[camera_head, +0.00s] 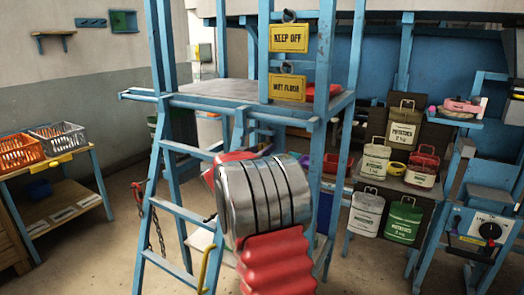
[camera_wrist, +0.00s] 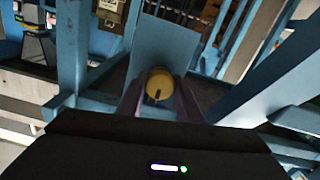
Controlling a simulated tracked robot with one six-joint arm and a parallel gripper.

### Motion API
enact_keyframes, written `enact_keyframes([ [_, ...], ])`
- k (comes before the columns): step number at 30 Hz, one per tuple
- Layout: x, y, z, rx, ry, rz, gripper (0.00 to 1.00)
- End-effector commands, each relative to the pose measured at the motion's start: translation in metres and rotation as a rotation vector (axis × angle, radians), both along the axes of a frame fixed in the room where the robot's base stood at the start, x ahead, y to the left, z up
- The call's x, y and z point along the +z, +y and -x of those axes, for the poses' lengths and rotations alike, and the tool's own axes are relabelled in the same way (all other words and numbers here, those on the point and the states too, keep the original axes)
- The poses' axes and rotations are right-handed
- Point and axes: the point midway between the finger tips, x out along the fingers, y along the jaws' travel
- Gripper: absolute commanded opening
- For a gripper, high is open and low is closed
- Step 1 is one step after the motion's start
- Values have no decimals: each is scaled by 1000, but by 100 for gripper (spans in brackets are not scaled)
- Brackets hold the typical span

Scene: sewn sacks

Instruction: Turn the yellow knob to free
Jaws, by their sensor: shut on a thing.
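The yellow knob (camera_wrist: 160,82) is in the middle of the wrist view, in front of a blue-grey plate (camera_wrist: 163,42). A small dark mark shows on the lower part of its face. My gripper (camera_wrist: 158,93) has one dark purplish finger on each side of the knob and is shut on it. Any lettering around the knob is too small or hidden to read. In the head view, my red and silver arm covers the middle of the picture, and neither the knob nor my fingers can be made out.
A blue steel frame (camera_head: 180,218) with steps surrounds my arm closely. Yellow signs (camera_head: 289,38) hang on it. Sacks (camera_head: 405,130) stand on a rack at right, near a blue machine (camera_head: 475,250) with a black dial. Baskets (camera_head: 58,135) stand on a left table. Floor between is clear.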

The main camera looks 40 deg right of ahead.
Motion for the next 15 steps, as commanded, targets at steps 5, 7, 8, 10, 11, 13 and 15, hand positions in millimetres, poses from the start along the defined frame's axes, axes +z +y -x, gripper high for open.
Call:
enact_keyframes([
  [5, 0, 0, 0, -1, 0, 0, 12],
  [7, 0, 4, 0, 0, 0, 0, 10],
  [8, 0, 2, 0, -1, 0, 0, 10],
  [10, 0, 1, 1, -2, -3, -1, 10],
  [11, 0, 0, 1, -2, -5, -1, 10],
  [13, 0, -1, 1, -2, -12, -4, 10],
  [15, 0, -1, 1, -3, -25, -8, 10],
])
